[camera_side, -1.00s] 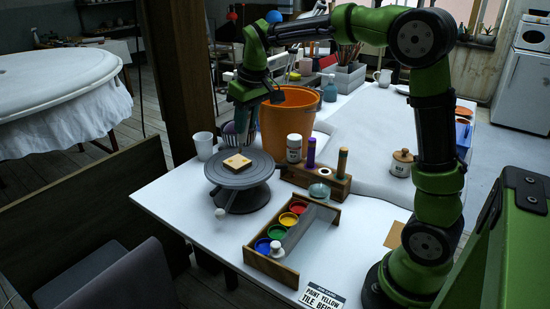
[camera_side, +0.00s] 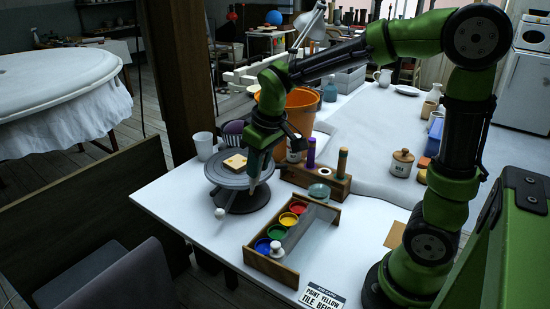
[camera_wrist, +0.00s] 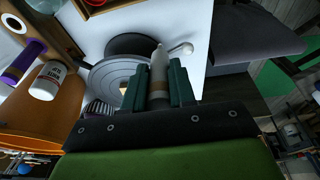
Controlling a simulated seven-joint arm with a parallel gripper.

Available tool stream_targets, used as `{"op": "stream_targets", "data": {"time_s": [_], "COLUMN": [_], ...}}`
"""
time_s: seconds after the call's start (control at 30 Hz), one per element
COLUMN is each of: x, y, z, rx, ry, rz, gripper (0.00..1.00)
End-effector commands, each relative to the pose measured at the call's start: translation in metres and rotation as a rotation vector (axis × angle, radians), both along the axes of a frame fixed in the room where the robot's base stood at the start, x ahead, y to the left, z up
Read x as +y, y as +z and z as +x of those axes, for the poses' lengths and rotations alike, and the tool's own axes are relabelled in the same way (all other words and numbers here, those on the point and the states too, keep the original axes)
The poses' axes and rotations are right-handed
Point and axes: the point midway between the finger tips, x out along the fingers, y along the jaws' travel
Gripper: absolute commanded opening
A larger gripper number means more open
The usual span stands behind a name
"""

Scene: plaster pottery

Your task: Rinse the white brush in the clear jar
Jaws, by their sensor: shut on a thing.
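My gripper (camera_wrist: 158,88) is shut on a pale, white-tipped piece with a brown band, seemingly the white brush (camera_wrist: 159,62). In the side view my gripper (camera_side: 256,172) points down at the right edge of the grey turntable (camera_side: 216,177); the brush is hardly distinguishable there. I cannot tell whether it touches the turntable. A small glass jar (camera_side: 319,191), probably the clear jar, stands in front of the wooden brush holder (camera_side: 333,184), right of my gripper and apart from it. The jar's contents are too small to make out.
A pale tile (camera_side: 236,161) lies on the turntable. The orange bucket (camera_side: 308,118) and a white bottle (camera_side: 293,157) stand behind. A purple handle (camera_side: 311,152) and an olive handle (camera_side: 342,160) rise from the holder. The paint box (camera_side: 290,273) is in front; a translucent cup (camera_side: 204,147) is left.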

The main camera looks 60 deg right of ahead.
Motion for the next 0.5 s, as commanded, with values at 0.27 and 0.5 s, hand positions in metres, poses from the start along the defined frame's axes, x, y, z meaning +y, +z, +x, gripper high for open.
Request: {"op": "stream_targets", "data": {"time_s": [0.27, 0.5], "x": [-0.073, -0.156], "y": [0.004, 0.004], "z": [-0.013, -0.063], "rx": [0.001, 0.059], "ry": [-0.176, -0.216], "rz": [-0.007, -0.042], "gripper": [0.00, 0.00]}}
